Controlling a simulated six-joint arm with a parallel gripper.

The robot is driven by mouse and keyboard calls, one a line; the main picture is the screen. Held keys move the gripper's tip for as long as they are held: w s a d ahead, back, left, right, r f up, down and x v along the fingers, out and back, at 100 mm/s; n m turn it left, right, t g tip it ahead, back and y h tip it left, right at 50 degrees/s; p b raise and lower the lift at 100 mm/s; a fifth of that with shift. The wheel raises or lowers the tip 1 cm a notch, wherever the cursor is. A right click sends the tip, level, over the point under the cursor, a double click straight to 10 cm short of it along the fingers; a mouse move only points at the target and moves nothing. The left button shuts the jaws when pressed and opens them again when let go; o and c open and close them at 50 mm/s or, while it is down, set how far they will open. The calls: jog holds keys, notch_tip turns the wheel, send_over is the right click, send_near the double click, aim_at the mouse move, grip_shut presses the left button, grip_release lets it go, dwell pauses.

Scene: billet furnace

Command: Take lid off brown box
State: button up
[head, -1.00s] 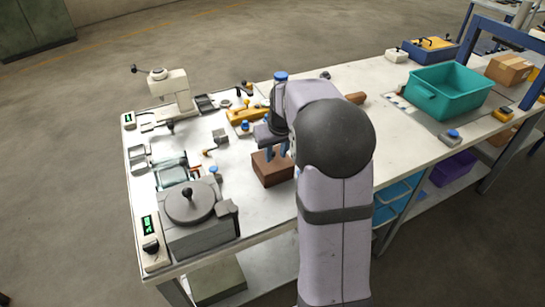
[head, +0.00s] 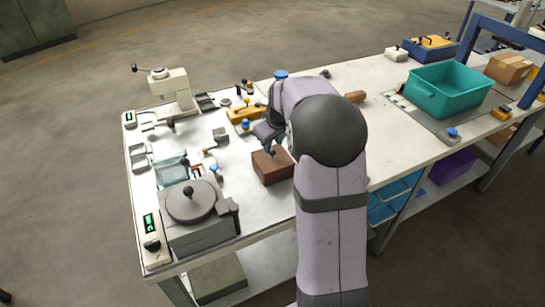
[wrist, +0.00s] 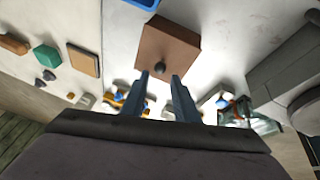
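The brown box (head: 270,168) stands on the white workbench, just left of my arm in the head view. In the wrist view the brown box (wrist: 166,50) shows its top, with a dark round knob (wrist: 160,67) near its lower part. My gripper (wrist: 160,80) has its two fingers apart, one toward each side of the knob, and nothing shows held between them. Whether the fingers are level with the knob cannot be told. In the head view my gripper (head: 272,148) is at the box's upper edge, partly hidden by my arm.
A grey round-topped furnace (head: 192,205) stands at the bench's front left. A pale press (head: 170,92) and a yellow fixture (head: 245,112) are farther back. A teal bin (head: 450,90) sits to the right. Bare bench lies around the box.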

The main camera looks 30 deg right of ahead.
aim_at(272, 150)
jog(key=shift+p+x, duration=1)
jog(key=shift+x, duration=1.5)
jog(key=shift+s+f, duration=0.1)
jog(key=shift+s, duration=0.05)
grip_shut()
